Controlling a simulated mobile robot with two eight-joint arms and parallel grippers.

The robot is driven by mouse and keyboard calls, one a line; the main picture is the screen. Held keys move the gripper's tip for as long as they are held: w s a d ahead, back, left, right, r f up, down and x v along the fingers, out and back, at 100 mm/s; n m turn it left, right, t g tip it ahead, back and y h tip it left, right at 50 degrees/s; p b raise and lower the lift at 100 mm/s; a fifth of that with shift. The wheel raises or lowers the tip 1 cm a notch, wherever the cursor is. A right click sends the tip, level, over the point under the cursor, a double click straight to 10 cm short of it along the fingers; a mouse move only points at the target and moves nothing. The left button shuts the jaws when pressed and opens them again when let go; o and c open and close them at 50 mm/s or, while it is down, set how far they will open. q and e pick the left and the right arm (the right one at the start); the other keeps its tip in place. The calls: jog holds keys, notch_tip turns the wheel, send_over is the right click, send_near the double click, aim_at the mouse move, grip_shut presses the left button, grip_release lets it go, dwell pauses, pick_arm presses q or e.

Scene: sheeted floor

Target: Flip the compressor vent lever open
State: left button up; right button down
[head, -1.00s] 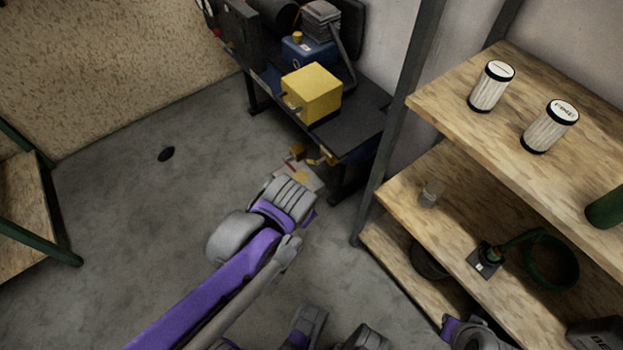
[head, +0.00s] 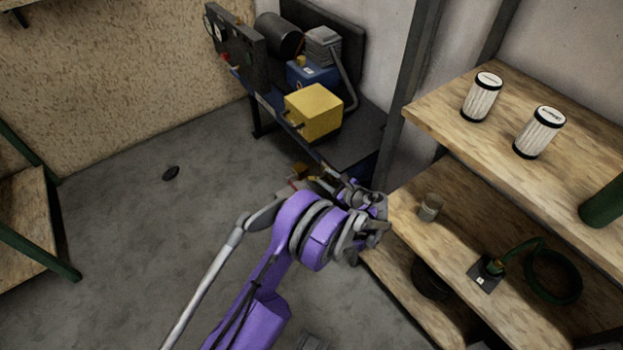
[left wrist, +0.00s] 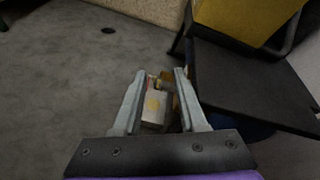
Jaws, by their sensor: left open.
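The compressor (head: 312,72) stands on a dark bench at the upper middle of the head view, with a blue body and a yellow box in front. Small brass fittings (head: 303,170) show low at the bench's near end; which one is the vent lever I cannot tell. My left gripper (head: 336,182) is beside them, partly hidden by its own wrist. In the left wrist view the left gripper (left wrist: 160,74) is open. A brass-coloured fitting (left wrist: 167,83) and a pale card with yellow marks (left wrist: 154,108) show between its fingers. Contact is not visible. My right gripper is out of view.
A wooden shelf unit (head: 452,112) stands close on the right, with two white filters (head: 482,97) on top and a green hose (head: 552,270) below. A steel post (head: 408,80) rises beside the bench.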

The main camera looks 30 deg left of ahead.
aim_at(311, 178)
pick_arm(q)
notch_tip(311, 178, down, 10)
jog(key=d+m+t+y, duration=0.1)
jog(key=m+t+y, duration=0.1)
jog(key=m+y, duration=0.25)
jog(key=shift+h, duration=0.35)
jog(key=x, duration=0.3)
jog(key=b+x, duration=0.1)
jog(key=x, duration=0.7)
jog(key=shift+w+d+f, duration=0.15)
jog(key=shift+f, duration=0.15)
grip_shut()
jog(key=shift+m, duration=0.25)
